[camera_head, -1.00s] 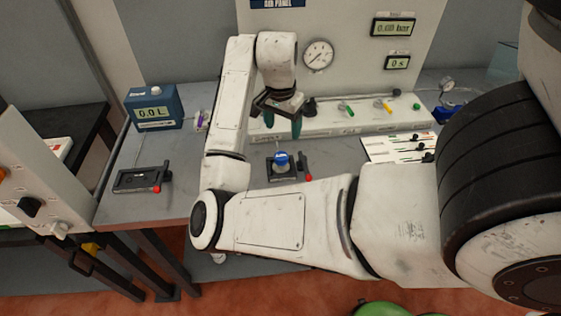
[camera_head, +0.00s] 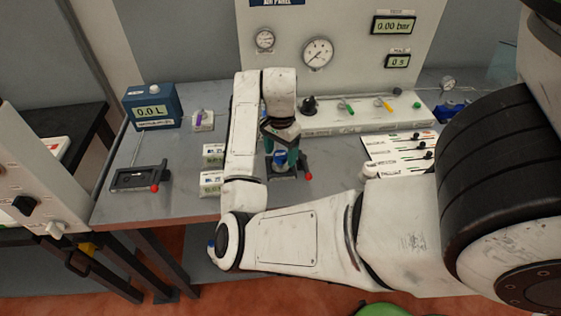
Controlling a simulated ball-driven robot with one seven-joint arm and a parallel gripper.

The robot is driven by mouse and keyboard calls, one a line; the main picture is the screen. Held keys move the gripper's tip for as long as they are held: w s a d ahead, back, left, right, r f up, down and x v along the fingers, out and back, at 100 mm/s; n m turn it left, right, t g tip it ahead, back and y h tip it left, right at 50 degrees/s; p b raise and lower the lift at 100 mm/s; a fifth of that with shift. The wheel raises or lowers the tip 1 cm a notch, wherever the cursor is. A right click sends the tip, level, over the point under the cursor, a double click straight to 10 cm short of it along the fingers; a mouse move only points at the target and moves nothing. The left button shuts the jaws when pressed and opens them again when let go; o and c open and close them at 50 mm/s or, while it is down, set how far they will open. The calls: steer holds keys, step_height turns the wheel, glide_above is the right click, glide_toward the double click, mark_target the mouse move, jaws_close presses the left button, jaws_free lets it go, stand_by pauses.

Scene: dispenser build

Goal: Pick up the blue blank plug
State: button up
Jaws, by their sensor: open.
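The blue blank plug (camera_head: 281,157) sits in a small dark fixture (camera_head: 284,173) with a red-knobbed lever, on the grey workbench. My gripper (camera_head: 281,157) points down right over the plug. Its jaws are open, with a teal finger on each side of the plug. The plug is partly hidden by the fingers, and I cannot tell whether they touch it.
A second red-knobbed fixture (camera_head: 141,178) lies at left, below a blue 0.0 L meter (camera_head: 153,106). Small white boxes (camera_head: 212,153) stand just left of my arm. The air panel (camera_head: 345,45) rises behind. A white card with black levers (camera_head: 399,150) lies at right.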

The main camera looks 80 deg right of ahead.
steer(key=shift+f, duration=0.95)
steer(key=c, duration=1.2)
